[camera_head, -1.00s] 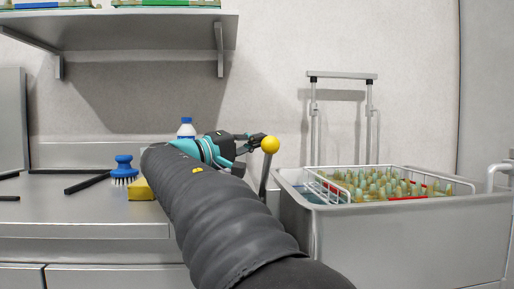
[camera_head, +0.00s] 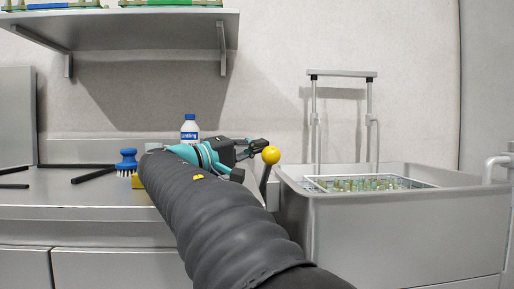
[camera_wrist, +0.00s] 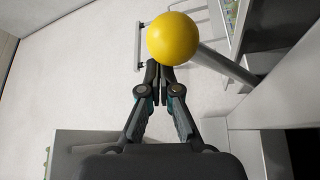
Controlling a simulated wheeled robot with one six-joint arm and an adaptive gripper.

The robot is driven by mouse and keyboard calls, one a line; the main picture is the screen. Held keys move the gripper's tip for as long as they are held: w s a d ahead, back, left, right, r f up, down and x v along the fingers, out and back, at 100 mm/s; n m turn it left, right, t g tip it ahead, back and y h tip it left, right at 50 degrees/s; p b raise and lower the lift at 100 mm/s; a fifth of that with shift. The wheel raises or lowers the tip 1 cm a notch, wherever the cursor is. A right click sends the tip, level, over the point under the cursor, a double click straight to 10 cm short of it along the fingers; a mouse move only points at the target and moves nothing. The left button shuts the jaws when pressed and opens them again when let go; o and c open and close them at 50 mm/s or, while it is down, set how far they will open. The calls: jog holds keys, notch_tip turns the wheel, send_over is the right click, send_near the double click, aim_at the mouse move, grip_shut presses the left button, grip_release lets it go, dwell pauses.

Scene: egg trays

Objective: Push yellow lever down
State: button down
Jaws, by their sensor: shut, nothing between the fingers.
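The yellow lever's round knob (camera_head: 271,155) sits on a dark rod at the left edge of the sink, and the rod leans slightly. My gripper (camera_head: 264,143) is shut and empty, its fingertips just behind and above the knob's left side. In the wrist view the yellow knob (camera_wrist: 173,38) is large and close, just beyond the shut fingertips of my gripper (camera_wrist: 159,66). Its grey rod runs down to the right. Whether the fingers touch the knob cannot be told.
A metal sink (camera_head: 400,210) holds a rack (camera_head: 375,183) of bottles, set low. A frame (camera_head: 342,74) rises behind it. On the counter are a blue brush (camera_head: 126,160), a blue-capped bottle (camera_head: 190,130) and a partly hidden yellow sponge (camera_head: 138,182). A shelf (camera_head: 130,25) hangs above.

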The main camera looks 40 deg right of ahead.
jog(key=w+r+p, duration=0.3)
jog(key=w+a+f, duration=0.1)
jog(key=a+f, duration=0.3)
jog(key=a, duration=0.4)
jog(key=shift+a+b, duration=0.3)
jog(key=shift+b, duration=0.15)
